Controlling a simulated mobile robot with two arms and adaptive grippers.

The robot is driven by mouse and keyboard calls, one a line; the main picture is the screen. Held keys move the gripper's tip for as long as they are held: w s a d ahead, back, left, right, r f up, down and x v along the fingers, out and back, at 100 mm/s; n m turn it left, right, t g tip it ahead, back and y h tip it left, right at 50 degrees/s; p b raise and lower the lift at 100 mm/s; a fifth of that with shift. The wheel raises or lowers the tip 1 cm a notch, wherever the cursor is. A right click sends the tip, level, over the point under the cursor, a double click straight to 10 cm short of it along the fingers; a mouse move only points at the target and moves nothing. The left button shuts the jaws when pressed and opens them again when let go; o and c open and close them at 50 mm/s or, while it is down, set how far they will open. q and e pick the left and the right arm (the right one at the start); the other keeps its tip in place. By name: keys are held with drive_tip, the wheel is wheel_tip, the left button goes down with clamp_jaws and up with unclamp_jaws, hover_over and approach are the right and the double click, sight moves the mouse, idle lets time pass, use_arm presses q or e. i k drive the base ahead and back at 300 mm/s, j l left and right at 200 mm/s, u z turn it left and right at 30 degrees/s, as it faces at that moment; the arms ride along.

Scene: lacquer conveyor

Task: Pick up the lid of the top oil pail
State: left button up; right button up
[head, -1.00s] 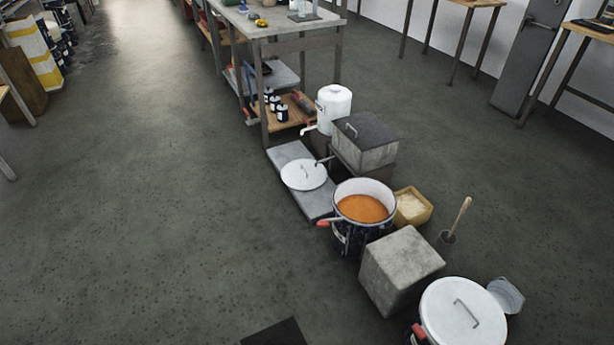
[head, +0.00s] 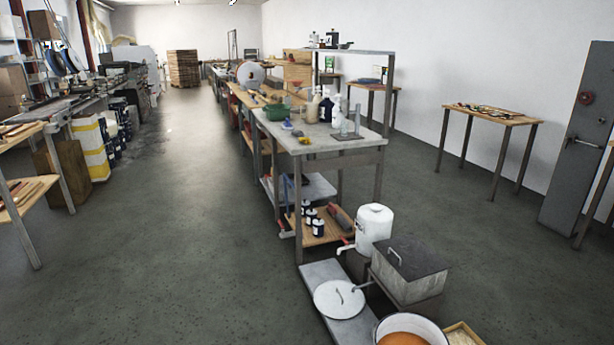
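A round white lid (head: 330,296) with a thin handle lies flat on a long grey slab (head: 322,270) on the floor, at the lower middle of the head view. To its right is an open pail (head: 408,321) with a white inner wall and orange contents, cut off by the bottom edge. A white lidded vessel (head: 374,232) with a spout stands behind, near the bench. I cannot tell which of these is the top oil pail. Neither gripper is in view.
A grey lidded box (head: 408,279) stands right of the slab. A long workbench (head: 322,146) with bottles and tools runs to the back. A small table (head: 492,117) stands at the right wall. The floor aisle (head: 170,235) left of the bench is clear.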

sight(335, 299)
drive_tip(key=i+j+u, duration=0.1)
drive_tip(key=i, duration=0.9)
drive_tip(key=i+j+u, duration=0.15)
drive_tip(key=i, duration=0.85)
drive_tip(key=j, duration=0.1)
